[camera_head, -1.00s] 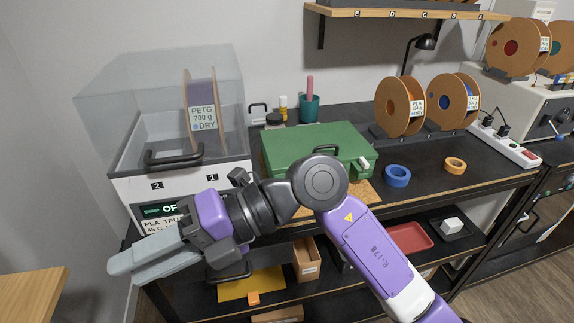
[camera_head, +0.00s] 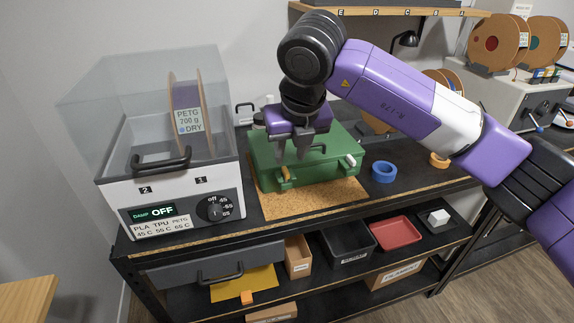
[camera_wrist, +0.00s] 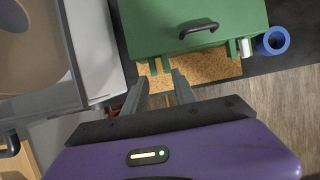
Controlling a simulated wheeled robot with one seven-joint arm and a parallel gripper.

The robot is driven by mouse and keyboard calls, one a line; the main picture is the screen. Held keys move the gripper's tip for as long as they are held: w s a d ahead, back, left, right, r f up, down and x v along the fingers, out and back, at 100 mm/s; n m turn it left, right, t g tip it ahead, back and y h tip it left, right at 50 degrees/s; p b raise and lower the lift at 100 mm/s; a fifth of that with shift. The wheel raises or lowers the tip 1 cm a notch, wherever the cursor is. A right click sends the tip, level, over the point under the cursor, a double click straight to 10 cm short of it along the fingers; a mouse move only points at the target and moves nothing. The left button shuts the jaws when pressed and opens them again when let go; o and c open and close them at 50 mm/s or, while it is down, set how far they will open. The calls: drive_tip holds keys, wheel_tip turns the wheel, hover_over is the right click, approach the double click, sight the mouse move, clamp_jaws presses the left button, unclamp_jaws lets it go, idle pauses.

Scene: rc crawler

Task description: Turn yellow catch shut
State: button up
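A green box (camera_head: 325,173) with a lid and a dark handle stands on a cork mat. The yellow catch (camera_head: 286,173) is at the left of its front face, tilted; whether it is latched is unclear. A white catch (camera_head: 350,160) is at the front right. My gripper (camera_head: 291,158) points down over the box's front left, just above the yellow catch, with its fingers apart and nothing between them. In the wrist view, the gripper (camera_wrist: 160,76) is open near the front edge of the green box (camera_wrist: 180,12); I cannot make out the yellow catch there.
A filament dryer (camera_head: 180,190) with a clear cover stands close at the left. The cork mat (camera_head: 310,200) is bare in front of the box. A blue tape roll (camera_head: 383,172) lies to the right. Shelves below hold trays, including a red one (camera_head: 395,232).

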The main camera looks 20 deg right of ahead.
sight(286, 171)
drive_tip(key=shift+p+x, duration=0.3)
drive_tip(key=shift+x, duration=2.75)
clamp_jaws()
